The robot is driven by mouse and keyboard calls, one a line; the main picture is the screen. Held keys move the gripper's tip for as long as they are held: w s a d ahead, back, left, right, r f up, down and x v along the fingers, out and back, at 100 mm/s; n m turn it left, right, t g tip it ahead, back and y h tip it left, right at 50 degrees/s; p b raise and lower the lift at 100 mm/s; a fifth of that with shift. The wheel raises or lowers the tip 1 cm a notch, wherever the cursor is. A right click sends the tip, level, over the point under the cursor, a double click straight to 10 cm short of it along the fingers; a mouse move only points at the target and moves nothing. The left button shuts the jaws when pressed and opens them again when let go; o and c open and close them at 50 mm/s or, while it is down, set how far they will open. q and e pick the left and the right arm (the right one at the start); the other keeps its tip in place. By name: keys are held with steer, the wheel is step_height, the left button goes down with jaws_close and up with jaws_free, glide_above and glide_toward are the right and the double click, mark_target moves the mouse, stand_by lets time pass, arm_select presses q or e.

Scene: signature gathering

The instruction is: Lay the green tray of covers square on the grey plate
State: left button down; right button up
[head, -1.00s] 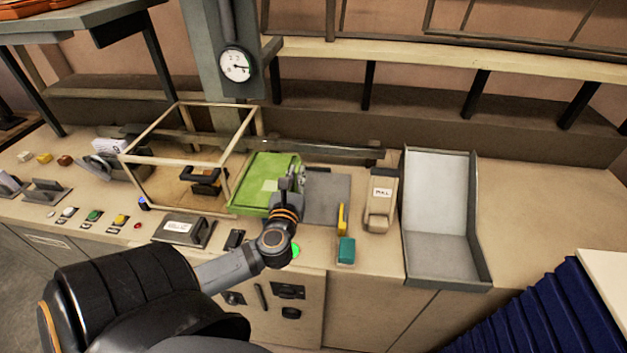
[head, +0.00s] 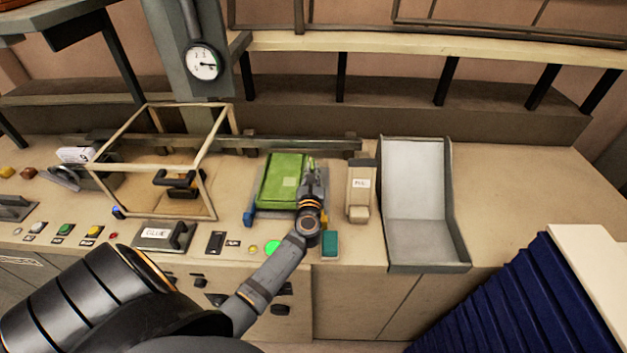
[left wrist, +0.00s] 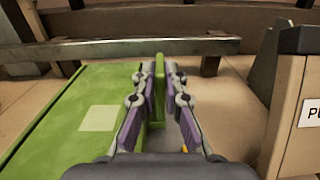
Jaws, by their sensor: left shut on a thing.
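The green tray (head: 283,178), with a pale square on it, lies over the grey plate (head: 275,215). Strips of the plate show along the tray's left and front edges. The tray looks roughly lined up with the plate; its right side is partly hidden by my arm. My left gripper (head: 311,172) is at the tray's right side. In the left wrist view its purple-padded fingers (left wrist: 156,100) are shut on the tray's upright green edge piece (left wrist: 158,85). I cannot tell whether the tray touches the plate. My right gripper is not in view.
A wire-frame box (head: 165,165) stands to the left. A beige dispenser (head: 360,192) stands close on the right, with a grey open chute (head: 415,215) beyond it. A teal block (head: 329,244) sits in front. A rail (head: 300,146) runs behind.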

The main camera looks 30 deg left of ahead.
arm_select(q)
steer(key=shift+w+d+f, duration=0.1)
steer(key=f+b, duration=0.1)
steer(key=f, duration=0.2)
steer(key=shift+w, duration=0.2)
steer(key=shift+f, duration=0.3)
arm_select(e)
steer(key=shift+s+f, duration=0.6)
arm_select(q)
steer(key=shift+f, duration=0.1)
steer(key=c, duration=1.4)
jaws_free()
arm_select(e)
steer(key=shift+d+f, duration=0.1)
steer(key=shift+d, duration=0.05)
